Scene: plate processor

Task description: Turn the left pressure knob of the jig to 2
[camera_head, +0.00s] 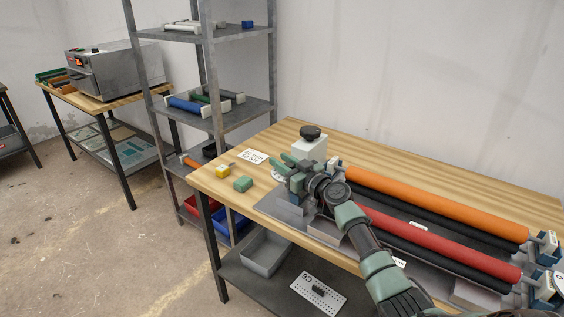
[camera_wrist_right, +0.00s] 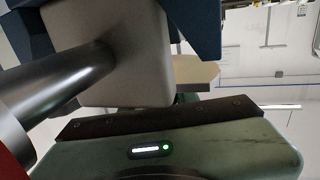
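The jig (camera_head: 410,222) lies along the table with an orange roller (camera_head: 430,202) and a red roller (camera_head: 440,240). At its left end a black round knob (camera_head: 310,132) tops a white block (camera_head: 309,148). I cannot read a setting on it. My right gripper (camera_head: 291,161) is at the jig's left end, its green fingers just in front of and left of the white block. Whether they touch anything is unclear. The right wrist view shows a grey block (camera_wrist_right: 130,60) and dark shaft (camera_wrist_right: 55,90) close up; the fingertips are hidden there. My left gripper is out of view.
A metal shelf rack (camera_head: 230,113) stands behind left. A grey bin (camera_head: 265,252) sits on the lower shelf. The table's back strip is clear.

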